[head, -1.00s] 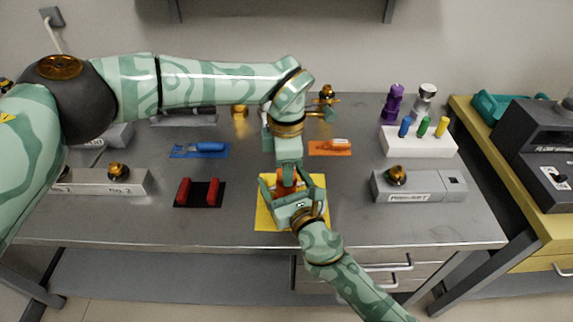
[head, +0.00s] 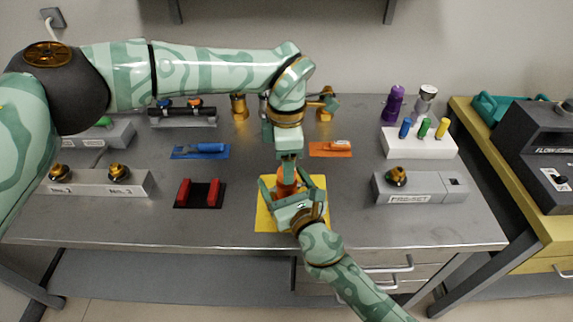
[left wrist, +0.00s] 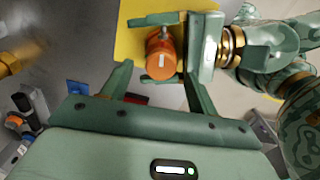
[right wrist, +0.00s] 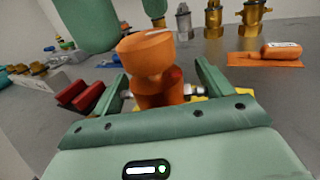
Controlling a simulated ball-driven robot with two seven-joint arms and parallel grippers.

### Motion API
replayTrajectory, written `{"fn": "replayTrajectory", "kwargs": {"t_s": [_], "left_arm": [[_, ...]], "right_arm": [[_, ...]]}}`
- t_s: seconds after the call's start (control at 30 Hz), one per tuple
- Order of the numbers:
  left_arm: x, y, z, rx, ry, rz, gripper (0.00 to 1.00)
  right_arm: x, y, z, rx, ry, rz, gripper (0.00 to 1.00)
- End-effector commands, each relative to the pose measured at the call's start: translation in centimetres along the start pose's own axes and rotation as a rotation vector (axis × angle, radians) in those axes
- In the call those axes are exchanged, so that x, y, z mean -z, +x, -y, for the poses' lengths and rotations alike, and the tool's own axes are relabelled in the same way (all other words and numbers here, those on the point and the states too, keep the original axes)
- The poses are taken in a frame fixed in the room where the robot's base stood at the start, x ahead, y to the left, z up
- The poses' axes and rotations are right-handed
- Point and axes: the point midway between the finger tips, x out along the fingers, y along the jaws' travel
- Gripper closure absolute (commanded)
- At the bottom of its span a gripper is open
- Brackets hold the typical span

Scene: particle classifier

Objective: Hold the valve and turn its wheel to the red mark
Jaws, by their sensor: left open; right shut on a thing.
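The valve (head: 286,185) is orange and stands upright over the yellow mat (head: 265,222). My right gripper (head: 287,190) is shut on its lower body; in the right wrist view the fingers sit at the silver side ends. The orange wheel (right wrist: 145,48) is on top and carries a whitish mark. A dark red spot (right wrist: 173,76) shows on the body below the wheel. My left gripper (head: 289,163) points down just above the wheel and is open. In the left wrist view, the wheel (left wrist: 161,55) lies between its spread fingers, with no clear contact.
A black-and-red holder (head: 200,206) stands left of the mat. A blue tool (head: 208,148) and an orange tool (head: 335,146) lie behind. A grey block with a brass knob (head: 425,188) is at the right. Bare table lies between them.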

Motion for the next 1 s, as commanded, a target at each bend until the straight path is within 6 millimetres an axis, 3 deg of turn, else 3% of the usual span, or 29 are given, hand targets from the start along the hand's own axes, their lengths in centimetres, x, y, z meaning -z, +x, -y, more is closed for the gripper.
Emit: {"fn": "replayTrajectory", "kwargs": {"t_s": [0.2, 0.4, 0.77, 0.8, 0.87, 1.0], "left_arm": [[0.0, -5.3, -0.1, -0.005, 0.0, 0.001, 0.41], [0.0, -8.7, -0.1, -0.003, -0.001, 0.0, 0.41], [0.0, -9.7, -0.1, -0.001, 0.001, 0.0, 0.41], [0.0, -9.6, -0.1, -0.001, 0.001, 0.0, 0.41], [0.0, -9.6, -0.1, -0.001, 0.001, 0.0, 0.41], [0.0, -9.6, -0.1, -0.001, 0.001, 0.0, 0.41]], "right_arm": [[0.1, 0.0, 0.0, 0.001, -0.001, -0.002, 0.67], [0.1, 0.0, 0.0, 0.0, -0.001, -0.002, 0.67], [0.1, 0.0, 0.0, 0.0, -0.001, -0.002, 0.67], [0.1, 0.0, 0.0, 0.0, -0.001, -0.002, 0.16], [0.1, 0.0, 0.0, 0.0, -0.001, -0.002, 0.0], [0.1, 0.0, 0.0, 0.0, -0.001, -0.001, 0.0]]}}
